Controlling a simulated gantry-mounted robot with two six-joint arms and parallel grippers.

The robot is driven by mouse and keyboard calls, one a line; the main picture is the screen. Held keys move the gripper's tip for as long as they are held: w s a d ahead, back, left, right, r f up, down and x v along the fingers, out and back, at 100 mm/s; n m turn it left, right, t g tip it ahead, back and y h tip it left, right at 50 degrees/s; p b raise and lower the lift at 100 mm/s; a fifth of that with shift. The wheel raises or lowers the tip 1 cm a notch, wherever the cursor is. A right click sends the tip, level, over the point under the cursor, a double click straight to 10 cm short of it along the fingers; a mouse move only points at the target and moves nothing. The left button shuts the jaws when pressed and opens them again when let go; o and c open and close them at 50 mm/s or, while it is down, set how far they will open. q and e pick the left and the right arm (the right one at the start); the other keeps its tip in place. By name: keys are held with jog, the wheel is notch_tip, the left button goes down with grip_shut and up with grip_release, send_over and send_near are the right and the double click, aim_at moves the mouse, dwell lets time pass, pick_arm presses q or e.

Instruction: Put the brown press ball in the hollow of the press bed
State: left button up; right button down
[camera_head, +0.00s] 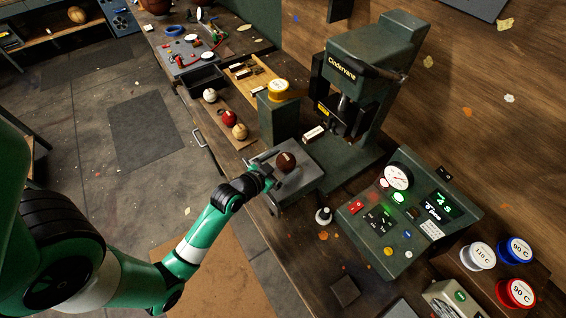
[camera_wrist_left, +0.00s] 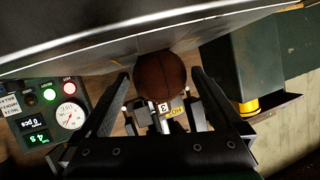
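The brown press ball (camera_head: 286,161) is at the grey press bed (camera_head: 305,178), in front of the press head. I cannot tell whether it sits in the hollow, which is hidden. My left gripper (camera_head: 270,170) reaches in from the left, low beside the ball. In the left wrist view the ball (camera_wrist_left: 160,78) lies between the tips of my left gripper (camera_wrist_left: 161,76), with a gap on each side, so the fingers are open. My right gripper is not in view.
The green press (camera_head: 370,60) stands behind the bed. A control console (camera_head: 405,215) is to its right. A red ball (camera_head: 229,118), a tan ball (camera_head: 240,131) and a pale ball (camera_head: 210,95) lie on a wooden board at the left. A green post with a yellow spool (camera_head: 278,89) stands close by.

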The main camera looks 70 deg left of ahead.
pick_arm(q)
jog(key=shift+r, duration=0.25)
jog(key=p+v, duration=0.1)
jog(key=v, duration=1.1)
jog(key=shift+p, duration=0.3)
jog(key=shift+f, duration=0.1)
